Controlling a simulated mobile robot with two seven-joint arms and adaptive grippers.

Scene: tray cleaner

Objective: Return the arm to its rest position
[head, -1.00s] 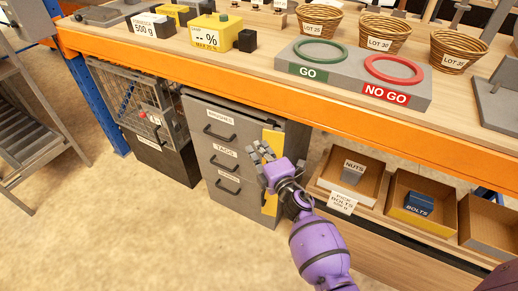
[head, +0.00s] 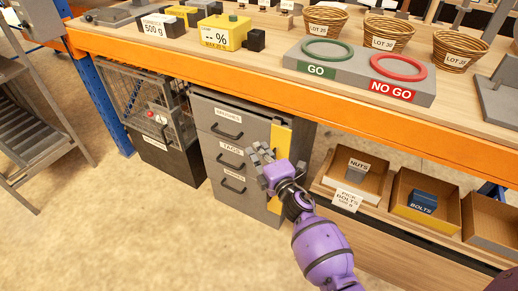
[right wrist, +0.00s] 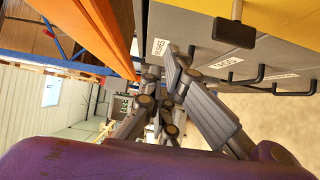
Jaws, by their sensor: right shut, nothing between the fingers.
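My right gripper (head: 260,158) is in front of the grey drawer cabinet (head: 259,128), at the end of my purple arm. Its fingers are shut and hold nothing. It hides part of the cabinet's right side, near the yellow strip (head: 282,139). In the right wrist view the grey fingers (right wrist: 160,78) are close together, with the cabinet front (right wrist: 200,22) and its black handles beside them. I cannot tell whether the fingers touch the cabinet. My left gripper is not in view.
The workbench's orange edge (head: 350,118) runs above the cabinet. A wire cage (head: 150,98) stands left of the cabinet. Open boxes labelled nuts (head: 341,188) and bolts (head: 402,208) sit on a low shelf to the right. The floor (head: 130,225) in front is clear.

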